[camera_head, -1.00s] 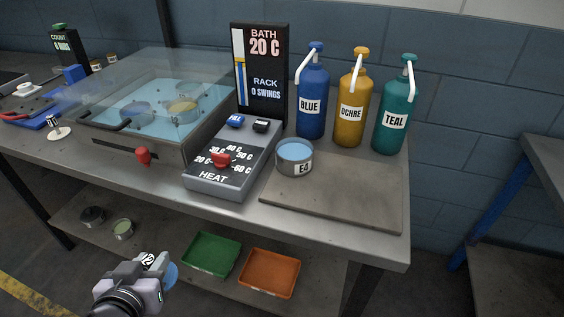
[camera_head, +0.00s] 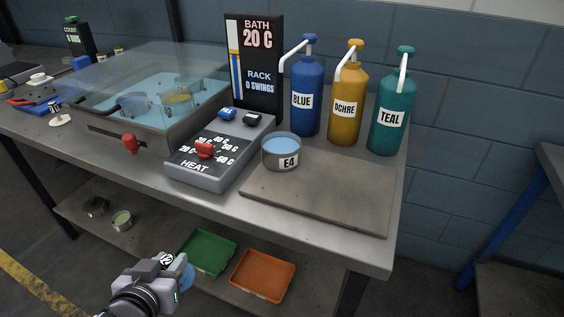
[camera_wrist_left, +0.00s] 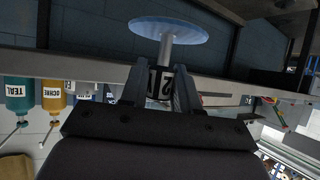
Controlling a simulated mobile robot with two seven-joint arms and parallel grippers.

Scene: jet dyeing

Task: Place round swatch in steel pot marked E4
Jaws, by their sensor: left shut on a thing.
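The steel pot marked E4 (camera_head: 288,163) stands upright on the bench at the back left corner of a grey board, with blue liquid inside. The round swatch (camera_wrist_left: 168,28) is a pale blue disc on a grey stem with a numbered tag. My left gripper (camera_wrist_left: 160,84) is shut on its stem, with the disc beyond the fingertips. In the head view my left gripper (camera_head: 172,262) is low in front of the bench, well below and left of the pot. The swatch (camera_head: 187,276) shows there as a blue edge, partly hidden by the gripper. My right gripper is not in view.
The heat control box (camera_head: 215,155) stands left of the pot; blue, ochre and teal bottles (camera_head: 345,110) stand behind. The glass-covered bath (camera_head: 150,95) is further left. Green (camera_head: 207,252) and orange (camera_head: 263,275) trays lie on the lower shelf.

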